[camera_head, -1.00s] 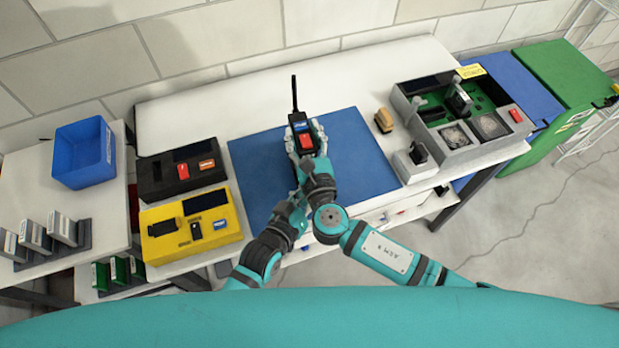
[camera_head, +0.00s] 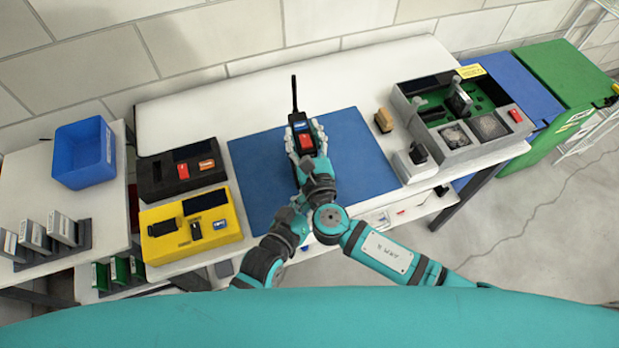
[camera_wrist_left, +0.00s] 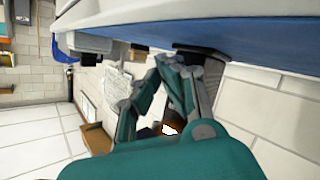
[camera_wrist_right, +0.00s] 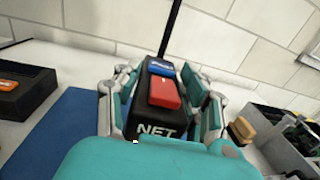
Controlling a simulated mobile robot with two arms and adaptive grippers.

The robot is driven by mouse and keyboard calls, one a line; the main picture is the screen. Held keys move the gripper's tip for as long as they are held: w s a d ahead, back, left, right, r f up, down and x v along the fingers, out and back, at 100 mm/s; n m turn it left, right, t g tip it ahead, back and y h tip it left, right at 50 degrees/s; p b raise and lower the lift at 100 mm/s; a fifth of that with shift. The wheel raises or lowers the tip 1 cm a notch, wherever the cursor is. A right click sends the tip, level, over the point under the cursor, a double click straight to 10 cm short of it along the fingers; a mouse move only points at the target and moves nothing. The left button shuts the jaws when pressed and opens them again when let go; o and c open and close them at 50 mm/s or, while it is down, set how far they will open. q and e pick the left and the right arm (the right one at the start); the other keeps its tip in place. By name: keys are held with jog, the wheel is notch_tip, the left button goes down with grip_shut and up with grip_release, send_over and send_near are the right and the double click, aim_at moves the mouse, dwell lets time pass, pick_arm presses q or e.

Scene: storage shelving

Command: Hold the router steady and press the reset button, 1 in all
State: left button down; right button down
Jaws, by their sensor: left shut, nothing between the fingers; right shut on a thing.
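The router (camera_head: 298,120) is a black box with an upright antenna, over the blue mat (camera_head: 360,165). In the right wrist view the router (camera_wrist_right: 150,115) bears the letters NET, a red block and a blue piece behind it. My right gripper (camera_head: 304,138) is shut on the router, its fingers along both sides. My left gripper is shut and empty, its fingertips together in the left wrist view (camera_wrist_left: 172,68), close to the mat's edge. In the head view it is partly hidden by my right wrist. I cannot make out a separate reset button.
A black device (camera_head: 160,178) and a yellow device (camera_head: 160,243) stand left of the mat. A grey case (camera_head: 455,150) with a green board and a small brown block (camera_head: 384,120) are on the right. A blue bin (camera_head: 80,165) stands far left. The mat's right half is clear.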

pick_arm(q)
jog(key=shift+s+d, duration=0.2)
jog(key=shift+s, duration=0.6)
jog(key=shift+s+d, duration=0.15)
jog(key=shift+s, duration=0.7)
jog(key=shift+s+d, duration=0.2)
jog(key=shift+s, duration=0.6)
pick_arm(e)
jog(key=c, duration=0.6)
grip_release()
jog(key=shift+c, duration=0.2)
